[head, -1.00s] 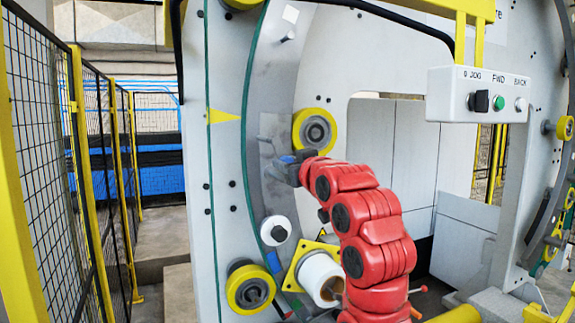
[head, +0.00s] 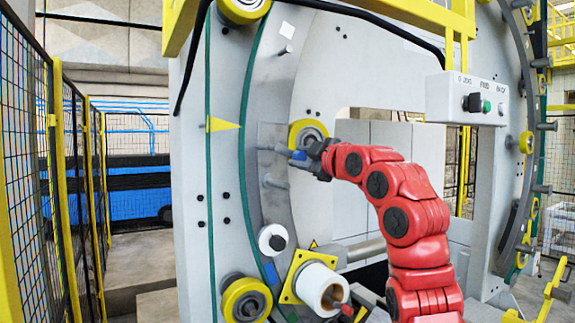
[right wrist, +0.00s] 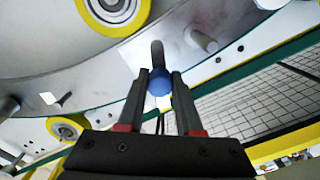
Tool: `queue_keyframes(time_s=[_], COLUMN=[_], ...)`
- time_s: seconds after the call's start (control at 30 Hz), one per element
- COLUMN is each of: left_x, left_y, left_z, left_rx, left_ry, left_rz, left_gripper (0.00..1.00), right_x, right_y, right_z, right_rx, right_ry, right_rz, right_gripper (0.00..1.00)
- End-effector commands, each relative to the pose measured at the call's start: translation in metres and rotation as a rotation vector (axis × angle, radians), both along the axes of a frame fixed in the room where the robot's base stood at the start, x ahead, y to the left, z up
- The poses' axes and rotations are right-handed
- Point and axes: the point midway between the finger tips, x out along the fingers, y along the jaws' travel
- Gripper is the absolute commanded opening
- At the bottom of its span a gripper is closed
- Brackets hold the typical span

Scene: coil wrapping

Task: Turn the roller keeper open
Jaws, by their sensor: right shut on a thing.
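The roller keeper's blue knob (head: 299,155) sits at a grey plate (head: 270,135) on the ring, left of a yellow-rimmed roller (head: 297,131). My right gripper (head: 314,154) reaches it from the right and partly hides the roller. In the right wrist view the two fingers (right wrist: 160,78) are shut on the blue knob (right wrist: 158,82), with a dark grey bar running up from it. How far the keeper is turned, I cannot tell. My left gripper is not in view.
A control box (head: 467,98) hangs at upper right. A white spool (head: 321,286) on a yellow plate, a white disc (head: 272,239) and a yellow roller (head: 246,299) stand below the gripper. Pegs stick out of the plate. A mesh fence (head: 30,180) runs along the left.

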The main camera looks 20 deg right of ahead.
Motion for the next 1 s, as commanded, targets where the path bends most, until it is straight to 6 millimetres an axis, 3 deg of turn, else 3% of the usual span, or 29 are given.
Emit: queue_keyframes(time_s=[0.6,1.0], left_x=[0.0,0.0], left_y=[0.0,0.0], left_z=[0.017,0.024], left_rx=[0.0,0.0], left_ry=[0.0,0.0], left_rz=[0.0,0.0], left_gripper=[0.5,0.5], right_x=[0.0,0.0], right_y=[-0.003,-0.001], right_z=[0.028,0.035], right_rx=[-0.545,-0.736], right_ry=[-0.109,-0.146], right_rz=[0.002,0.003], right_gripper=[0.0,0.0])
